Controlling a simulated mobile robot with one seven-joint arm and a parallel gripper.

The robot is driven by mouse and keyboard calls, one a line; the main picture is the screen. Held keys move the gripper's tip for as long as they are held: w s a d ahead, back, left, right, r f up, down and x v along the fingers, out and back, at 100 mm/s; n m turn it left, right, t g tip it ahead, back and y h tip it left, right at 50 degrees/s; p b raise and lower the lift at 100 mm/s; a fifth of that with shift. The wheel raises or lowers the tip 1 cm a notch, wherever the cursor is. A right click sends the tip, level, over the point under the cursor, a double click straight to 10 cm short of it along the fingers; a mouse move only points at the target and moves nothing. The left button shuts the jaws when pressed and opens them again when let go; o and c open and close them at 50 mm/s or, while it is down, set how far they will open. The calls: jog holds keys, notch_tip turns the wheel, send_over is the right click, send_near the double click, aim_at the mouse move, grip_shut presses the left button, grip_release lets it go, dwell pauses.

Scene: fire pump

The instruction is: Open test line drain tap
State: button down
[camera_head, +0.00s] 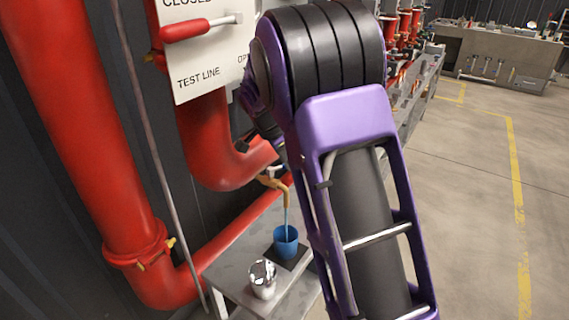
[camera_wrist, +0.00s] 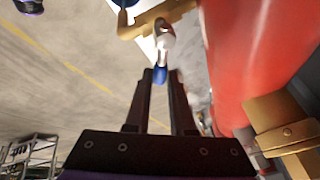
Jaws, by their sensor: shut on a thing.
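The brass drain tap (camera_head: 279,184) sits at the end of the red test line pipe in the head view. A thin blue stream runs from its spout down into a blue cup (camera_head: 286,246). In the wrist view the brass tap body (camera_wrist: 155,20) is at the top, with a pale lever that has a blue end (camera_wrist: 160,74). My gripper (camera_wrist: 160,82) is shut on this lever end, which lies between the fingertips. In the head view my arm hides most of my gripper and the lever.
The cup and a shiny metal cup (camera_head: 263,278) stand on a grey table (camera_head: 237,262) below the tap. A large red pipe (camera_head: 85,120) stands at left. A white "TEST LINE" sign (camera_head: 200,70) with a red lever (camera_head: 186,30) is above. Open floor lies at right.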

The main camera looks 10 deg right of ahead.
dwell(0.3)
jog(key=c, duration=0.8)
grip_release()
jog(key=shift+o, duration=0.2)
jog(key=shift+r, duration=0.1)
jog(key=v, duration=0.7)
jog(key=shift+p, duration=0.4)
jog(key=shift+a+r, duration=0.15)
jog(key=shift+r, duration=0.05)
